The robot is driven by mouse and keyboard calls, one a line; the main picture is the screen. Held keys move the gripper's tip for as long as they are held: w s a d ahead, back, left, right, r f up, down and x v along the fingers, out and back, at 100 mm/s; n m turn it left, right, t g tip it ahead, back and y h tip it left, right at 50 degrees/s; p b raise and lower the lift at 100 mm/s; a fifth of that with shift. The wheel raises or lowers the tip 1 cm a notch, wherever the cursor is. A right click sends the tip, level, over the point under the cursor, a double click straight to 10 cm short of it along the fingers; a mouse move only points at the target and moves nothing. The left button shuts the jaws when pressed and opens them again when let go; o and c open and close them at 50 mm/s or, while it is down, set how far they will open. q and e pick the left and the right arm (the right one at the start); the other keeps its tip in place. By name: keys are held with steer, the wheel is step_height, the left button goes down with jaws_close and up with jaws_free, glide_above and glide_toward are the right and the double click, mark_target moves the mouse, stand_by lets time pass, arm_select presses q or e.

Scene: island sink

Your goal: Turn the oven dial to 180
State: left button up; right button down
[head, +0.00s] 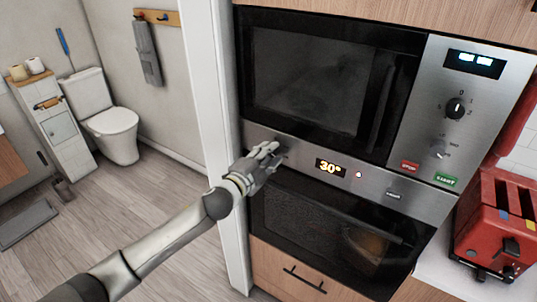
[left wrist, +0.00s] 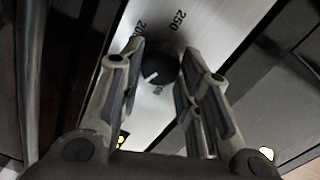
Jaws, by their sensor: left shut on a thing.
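The oven dial (left wrist: 157,68) is a round black knob with a light pointer mark on the steel control strip. In the left wrist view, numbers ring it, "250" is readable and others are partly hidden. My left gripper (head: 270,151) is shut on the dial, with one finger on each side of it. In the head view the fingers mostly cover the dial. The oven display (head: 330,168) reads "30°" in yellow digits. The oven door (head: 310,215) below is closed. My right gripper is not in view.
A microwave (head: 320,80) with its own knob (head: 455,107) and red and green buttons is above the oven strip. A red toaster (head: 495,225) stands on the counter at right. A toilet (head: 110,125) is at the back left, with open floor before it.

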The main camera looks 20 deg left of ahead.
arm_select(q)
steer(key=m, duration=0.5)
steer(key=shift+d, duration=0.1)
steer(key=shift+f+m+t, duration=0.15)
steer(key=shift+m+t, duration=0.15)
steer(key=shift+m, duration=1.9)
steer(key=o, duration=1)
steer(key=shift+s, duration=0.15)
steer(key=v, duration=1.1)
steer(key=shift+s, duration=0.4)
